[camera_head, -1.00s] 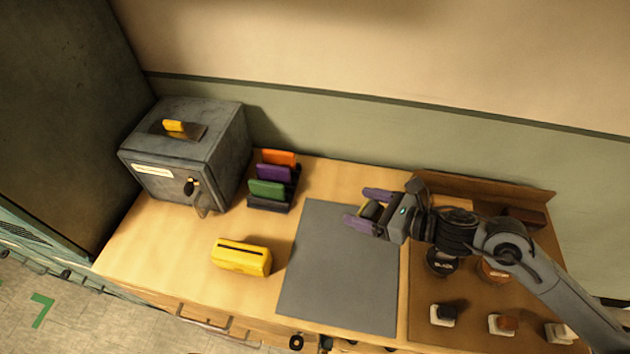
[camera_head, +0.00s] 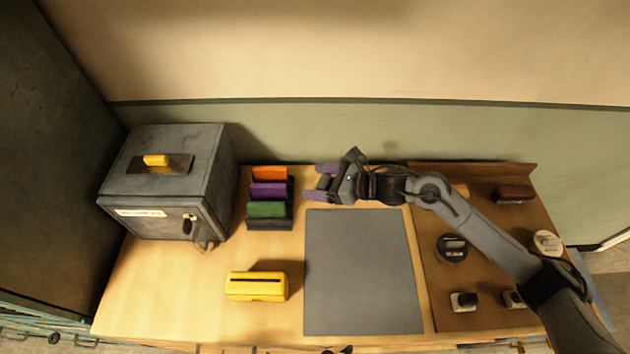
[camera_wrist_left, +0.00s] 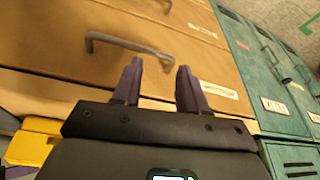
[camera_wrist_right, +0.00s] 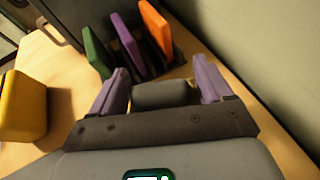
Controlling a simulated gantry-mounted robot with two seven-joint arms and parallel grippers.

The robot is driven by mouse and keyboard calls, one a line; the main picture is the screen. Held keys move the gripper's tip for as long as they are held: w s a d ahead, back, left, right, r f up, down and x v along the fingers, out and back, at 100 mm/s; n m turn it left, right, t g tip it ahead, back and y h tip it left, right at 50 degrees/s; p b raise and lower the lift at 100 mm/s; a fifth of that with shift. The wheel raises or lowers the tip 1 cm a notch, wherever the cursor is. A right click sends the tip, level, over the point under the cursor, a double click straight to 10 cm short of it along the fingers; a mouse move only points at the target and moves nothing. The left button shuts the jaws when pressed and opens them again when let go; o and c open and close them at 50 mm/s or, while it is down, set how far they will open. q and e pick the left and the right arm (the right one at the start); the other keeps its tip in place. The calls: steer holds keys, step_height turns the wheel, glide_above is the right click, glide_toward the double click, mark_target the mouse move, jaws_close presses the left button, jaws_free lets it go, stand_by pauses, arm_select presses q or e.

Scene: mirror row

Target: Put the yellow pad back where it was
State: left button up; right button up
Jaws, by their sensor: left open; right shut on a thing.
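My right gripper (camera_head: 322,183) is above the table near the wall, to the right of a dark rack (camera_head: 270,224). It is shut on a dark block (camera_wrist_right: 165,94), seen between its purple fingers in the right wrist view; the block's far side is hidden. The rack holds an orange pad (camera_head: 270,174), a purple pad (camera_head: 269,189) and a green pad (camera_head: 267,209) upright. A yellow piece (camera_head: 156,160) sits on top of a grey safe (camera_head: 166,192). My left gripper (camera_wrist_left: 159,84) is open and empty in front of wooden drawers (camera_wrist_left: 215,60).
A yellow slotted box (camera_head: 257,287) stands left of a grey mat (camera_head: 362,285), which is bare. A brown board (camera_head: 478,270) at the right carries a dark round item (camera_head: 452,246) and several small blocks. The wall lies close behind the right gripper.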

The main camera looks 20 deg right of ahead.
steer(key=w+f, duration=0.1)
steer(key=w, duration=0.1)
steer(key=w+f, duration=0.1)
steer(key=w, duration=0.1)
steer(key=shift+d+f, duration=0.2)
steer(key=shift+f+p, duration=0.7)
steer(key=shift+f, duration=1.3)
steer(key=shift+f+b, duration=0.25)
steer(key=shift+b, duration=0.15)
steer(key=o, duration=0.8)
steer(key=shift+o, duration=0.2)
steer(key=shift+r, duration=0.1)
